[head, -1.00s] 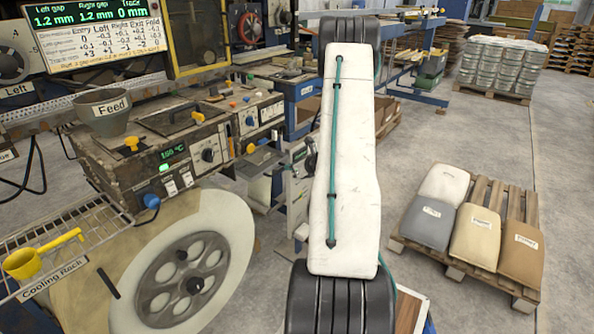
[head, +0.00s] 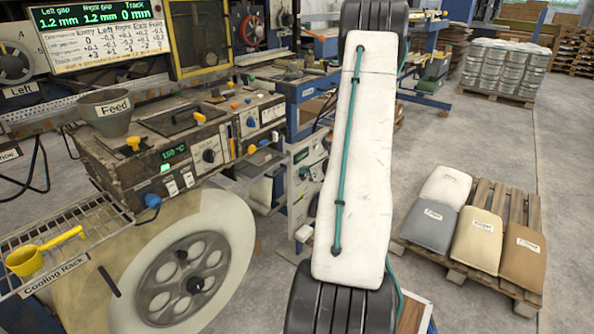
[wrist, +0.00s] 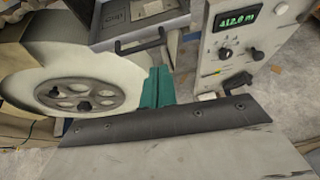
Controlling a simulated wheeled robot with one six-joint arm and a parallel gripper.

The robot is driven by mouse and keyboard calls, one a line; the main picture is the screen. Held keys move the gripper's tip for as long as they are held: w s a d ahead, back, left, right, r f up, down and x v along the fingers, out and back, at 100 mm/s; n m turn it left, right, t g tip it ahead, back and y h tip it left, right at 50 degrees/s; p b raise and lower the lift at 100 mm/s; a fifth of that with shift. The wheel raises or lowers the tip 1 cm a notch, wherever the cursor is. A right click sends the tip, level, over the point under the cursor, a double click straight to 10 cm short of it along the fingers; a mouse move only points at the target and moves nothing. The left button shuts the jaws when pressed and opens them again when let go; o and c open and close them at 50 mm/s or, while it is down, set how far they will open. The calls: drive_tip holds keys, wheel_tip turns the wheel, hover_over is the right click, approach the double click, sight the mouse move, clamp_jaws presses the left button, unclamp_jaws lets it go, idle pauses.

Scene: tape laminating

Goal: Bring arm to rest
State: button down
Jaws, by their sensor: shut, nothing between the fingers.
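My gripper (wrist: 155,87) shows in the wrist view as two teal fingers pressed together, with nothing between them. It points toward the machine area, with a large cream roll with a grey spoked hub (wrist: 86,94) to its left and a panel with a green display (wrist: 238,21) to its right. In the head view my white arm link (head: 352,170) with its teal cable stands nearly upright in the middle, tilted slightly to the right at the top. My gripper is out of sight in the head view.
The laminating machine with its control boxes (head: 180,145) and feed funnel (head: 108,115) fills the left. A cooling rack (head: 50,235) holds a yellow scoop (head: 40,252). A pallet with several sacks (head: 476,232) stands at the right. Grey floor is open between.

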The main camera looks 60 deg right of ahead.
drive_tip(key=v, duration=0.6)
drive_tip(key=shift+d+f, duration=0.15)
drive_tip(key=shift+d, duration=0.05)
